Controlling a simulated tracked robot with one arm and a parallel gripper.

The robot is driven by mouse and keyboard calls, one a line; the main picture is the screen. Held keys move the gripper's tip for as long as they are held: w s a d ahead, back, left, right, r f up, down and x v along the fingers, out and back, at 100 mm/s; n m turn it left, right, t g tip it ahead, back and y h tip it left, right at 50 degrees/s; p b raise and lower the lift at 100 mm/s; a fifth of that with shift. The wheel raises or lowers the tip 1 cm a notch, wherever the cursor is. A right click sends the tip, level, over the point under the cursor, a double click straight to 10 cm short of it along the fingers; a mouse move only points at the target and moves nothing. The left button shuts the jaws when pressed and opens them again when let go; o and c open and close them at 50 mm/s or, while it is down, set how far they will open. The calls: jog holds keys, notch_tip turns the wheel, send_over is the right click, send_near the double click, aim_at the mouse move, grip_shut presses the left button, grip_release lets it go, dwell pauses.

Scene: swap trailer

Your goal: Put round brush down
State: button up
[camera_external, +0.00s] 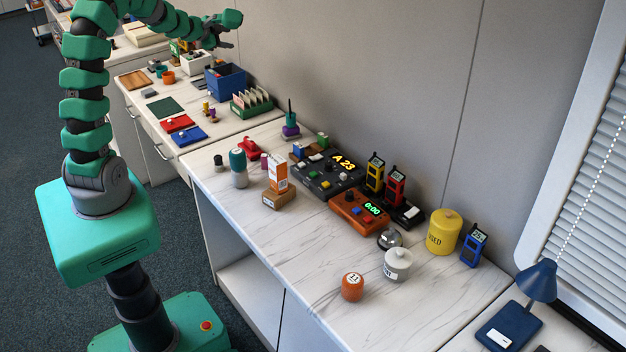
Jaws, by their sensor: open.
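My gripper (225,40) is at the top of the view, at the end of my raised green arm. It is open, in front of the grey wall and above the far part of the counter. I see nothing held between its fingers. I cannot pick out a round brush for certain. A purple and green holder (291,130) with a thin dark upright stick stands on the counter near the wall. My gripper is apart from it. The stick's tip is too small to tell whether it is a brush.
A blue box (226,82) and a green rack of cards (251,102) stand on the far counter. Black (328,176) and orange (358,211) consoles, handheld radios and a yellow canister (443,232) crowd the near counter's wall side.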

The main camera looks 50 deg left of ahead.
jog(key=d+r+n+t+y, duration=0.15)
jog(key=d+r, duration=0.35)
jog(key=r, duration=0.5)
jog(key=d+r+n, duration=0.2)
jog(key=d+r, duration=0.2)
jog(key=r, duration=0.5)
jog(key=d+r+n+t+y, duration=0.15)
jog(key=d+r, duration=0.35)
jog(key=r, duration=0.5)
jog(key=s+d+r+n+h, duration=0.1)
jog(key=s+d+r+h, duration=0.2)
jog(key=s+d+r, duration=0.3)
jog(key=s+d+r+n+h, duration=0.1)
jog(key=s+d+r+h, duration=0.2)
jog(key=s+d+r, duration=0.4)
jog(key=s+d, duration=0.1)
jog(key=d, duration=0.6)
jog(key=shift+s+d+r+n, duration=0.25)
jog(key=shift+s+d+n, duration=0.1)
jog(key=shift+d+n, duration=0.05)
jog(key=shift+f, duration=0.1)
